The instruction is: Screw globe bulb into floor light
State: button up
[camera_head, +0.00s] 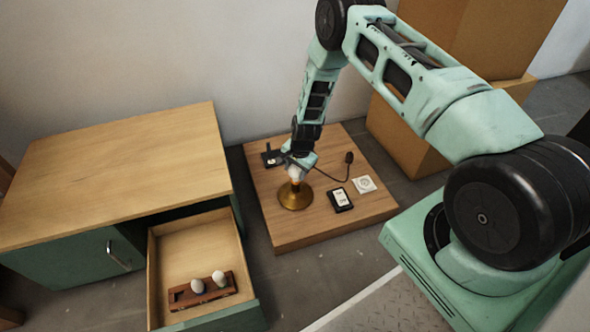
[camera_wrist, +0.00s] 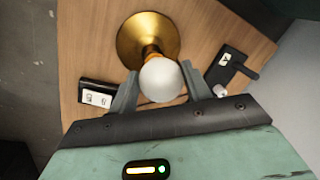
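The floor light (camera_head: 295,198) is a brass dome on a low wooden platform; in the wrist view its round brass base (camera_wrist: 135,35) lies beyond the bulb. A white globe bulb (camera_wrist: 160,80) sits between the two fingers of my gripper (camera_wrist: 159,82), which appear to touch it on both sides. The bulb's neck end meets or overlaps the orange-brown socket (camera_wrist: 150,52); I cannot tell whether the threads are engaged.
The low wooden platform (camera_head: 280,228) also carries a black switch box (camera_head: 340,199), a white outlet plate (camera_head: 364,184), a black device (camera_head: 271,157) and a cable with a plug (camera_head: 349,158). An open drawer (camera_head: 160,257) holds a wooden rack (camera_head: 183,297) with two white bulbs (camera_head: 219,278). Cardboard boxes (camera_head: 405,130) stand behind.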

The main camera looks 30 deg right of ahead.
jog(key=c, duration=0.3)
jog(key=shift+w+a+r+m+p, duration=0.1)
jog(key=shift+m+p, duration=0.15)
jog(key=shift+m, duration=0.35)
jog(key=shift+a+r+m+p, duration=0.1)
jog(key=shift+m+p, duration=0.1)
jog(key=shift+m, duration=0.4)
jog(key=shift+d+f, duration=0.15)
jog(key=shift+w+m+h, duration=0.1)
jog(key=shift+m+h, duration=0.2)
jog(key=shift+m, duration=0.3)
jog(key=shift+w+m, duration=0.1)
jog(key=shift+m, duration=0.8)
jog(key=o, duration=1.1)
jog(key=shift+c, duration=0.2)
jog(key=s+r+p, duration=0.3)
jog(key=r+p, duration=0.3)
jog(key=r, duration=1.1)
jog(key=shift+s, duration=0.15)
